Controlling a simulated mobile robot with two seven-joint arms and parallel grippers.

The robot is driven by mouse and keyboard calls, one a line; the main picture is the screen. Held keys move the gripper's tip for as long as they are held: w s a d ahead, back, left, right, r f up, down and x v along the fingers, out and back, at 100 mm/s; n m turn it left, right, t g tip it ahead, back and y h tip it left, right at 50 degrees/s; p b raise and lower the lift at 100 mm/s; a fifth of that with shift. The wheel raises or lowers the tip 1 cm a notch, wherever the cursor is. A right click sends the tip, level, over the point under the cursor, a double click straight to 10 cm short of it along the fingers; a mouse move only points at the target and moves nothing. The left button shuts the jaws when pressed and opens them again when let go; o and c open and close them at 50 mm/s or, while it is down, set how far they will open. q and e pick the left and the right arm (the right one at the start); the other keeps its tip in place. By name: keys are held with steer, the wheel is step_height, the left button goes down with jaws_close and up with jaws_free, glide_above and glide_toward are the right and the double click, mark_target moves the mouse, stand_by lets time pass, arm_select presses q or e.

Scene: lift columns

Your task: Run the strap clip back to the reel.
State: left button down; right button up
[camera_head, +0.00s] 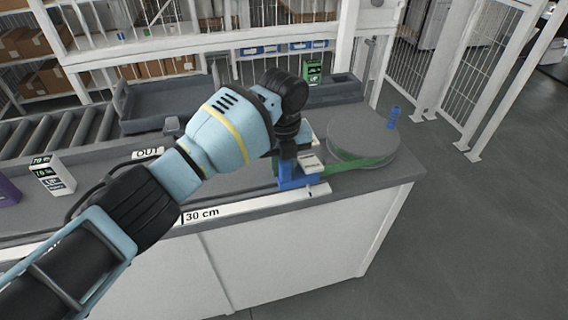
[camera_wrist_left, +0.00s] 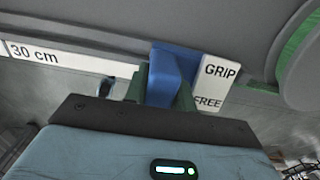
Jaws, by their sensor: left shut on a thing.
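The reel (camera_head: 362,135) is a grey disc with a green edge, at the right end of the counter, with a blue upright peg (camera_head: 393,117) on its far right side. A green strap (camera_head: 345,166) runs from it toward the blue strap clip (camera_head: 290,182). My left gripper (camera_head: 287,157) is at the clip, left of the reel. In the left wrist view the gripper (camera_wrist_left: 160,92) has its two fingers shut around the blue clip (camera_wrist_left: 172,62). A white plate reading GRIP and FREE (camera_wrist_left: 216,82) is beside the clip. The reel's edge (camera_wrist_left: 300,45) shows at the upper right.
A white strip marked 30 cm (camera_head: 245,208) runs along the counter's front edge (camera_head: 400,183). A black and white box (camera_head: 53,176) stands at the left, a dark tray (camera_head: 165,105) behind my arm. A green-fronted device (camera_head: 312,72) stands behind.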

arm_select(q)
steer(key=shift+w+d+r, duration=0.1)
steer(key=shift+d+r, duration=0.1)
steer(key=c, duration=1.2)
jaws_free()
steer(key=shift+d, duration=0.15)
steer(key=shift+o, duration=0.2)
steer(key=shift+f, duration=0.15)
step_height(320, 180, up, 8)
steer(key=shift+f, duration=0.1)
steer(key=shift+f, duration=0.1)
